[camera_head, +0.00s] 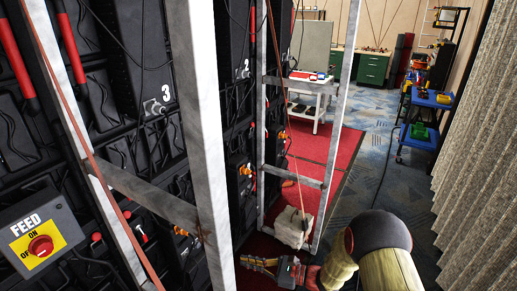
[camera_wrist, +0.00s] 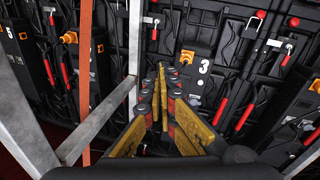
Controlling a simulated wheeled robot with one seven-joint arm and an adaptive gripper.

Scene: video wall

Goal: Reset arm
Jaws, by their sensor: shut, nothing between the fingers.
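My gripper (camera_head: 262,264) is low in the head view, near the bottom middle, with my arm coming in from the lower right. In the wrist view its yellow fingers (camera_wrist: 163,100) are together and hold nothing. They point toward the back of the video wall (camera_wrist: 225,30), a bank of black panels with cables, red handles and orange plugs. The panel marked 3 (camera_wrist: 203,66) is just beyond the fingertips in that view. I cannot tell whether the fingers touch anything.
Grey metal frame posts (camera_head: 205,130) and an orange strap (camera_wrist: 86,70) stand close to the arm. A FEED switch box (camera_head: 42,240) is at lower left. A pale bag-like object (camera_head: 293,227) sits on the floor. A blue cart (camera_head: 418,135) and curtain (camera_head: 480,170) are right.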

